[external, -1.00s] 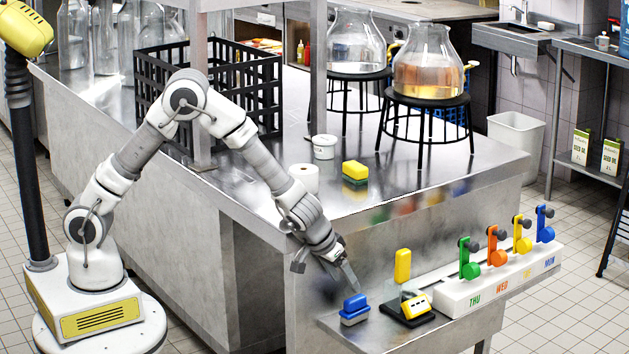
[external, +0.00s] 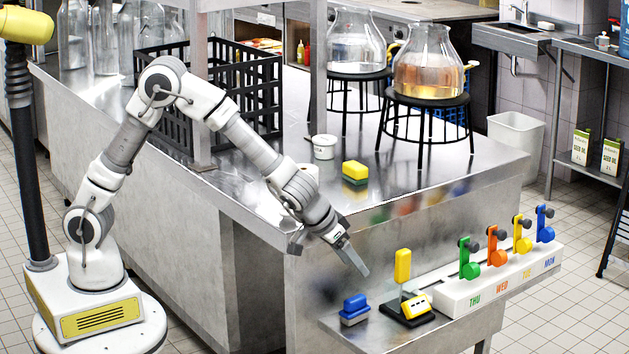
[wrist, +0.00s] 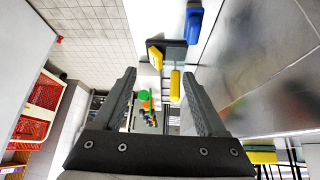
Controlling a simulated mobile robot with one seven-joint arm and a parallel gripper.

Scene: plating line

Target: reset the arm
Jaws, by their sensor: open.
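My gripper (external: 328,258) hangs above the front shelf, up and to the left of the blue brush-like block (external: 355,309). In the wrist view my gripper (wrist: 160,100) has its two fingers spread wide with nothing between them at the tips. Beyond the fingers the wrist view shows the yellow upright handle (wrist: 175,86) and the blue block (wrist: 193,24). My arm is bent, with its elbow raised near the black crate (external: 240,85).
A black stand (external: 407,312) carries a yellow handle (external: 403,266) on the shelf. A white rack (external: 497,280) with several coloured levers stands to its right. A sponge (external: 355,172), a white cup (external: 324,147) and flasks on stools (external: 428,98) occupy the steel counter (external: 440,205).

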